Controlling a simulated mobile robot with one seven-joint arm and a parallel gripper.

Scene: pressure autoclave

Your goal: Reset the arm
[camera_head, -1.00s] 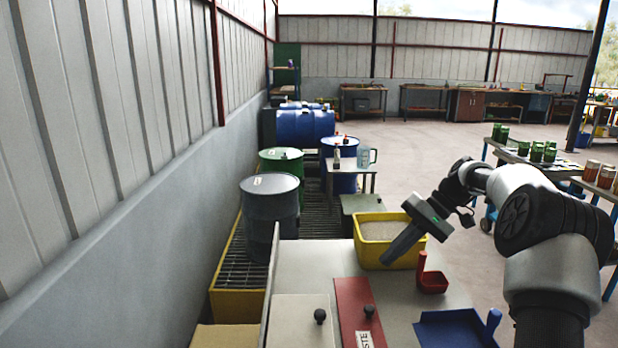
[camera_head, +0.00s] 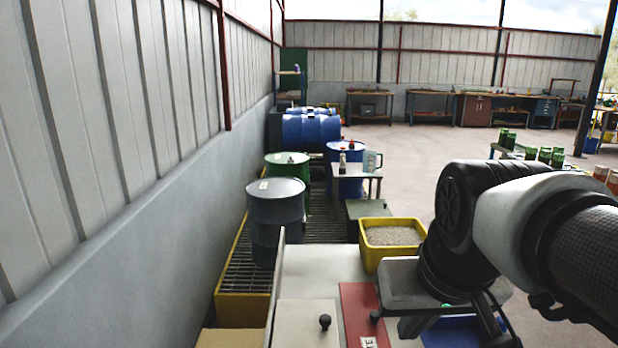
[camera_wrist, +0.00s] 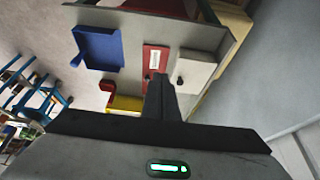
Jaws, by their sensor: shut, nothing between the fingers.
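My gripper (camera_wrist: 162,88) is in the wrist view, its two dark fingers together with nothing between them. Below it are the bench top (camera_head: 320,264) and its lidded sections. In the head view my arm is folded in at the right, with the gripper low over the front of the bench and its fingertips hard to make out. It hides most of the blue dustpan (camera_head: 450,335) and the red scoop; the dustpan (camera_wrist: 98,48) and scoop (camera_wrist: 107,87) show in the wrist view.
A yellow bin of grey granules (camera_head: 392,237) stands at the bench's far edge, close to my arm. A red lid (camera_head: 358,305) and a pale lid (camera_head: 305,313) with a knob lie in front. Grey (camera_head: 276,205) and green (camera_head: 287,166) drums stand left. Open floor lies behind.

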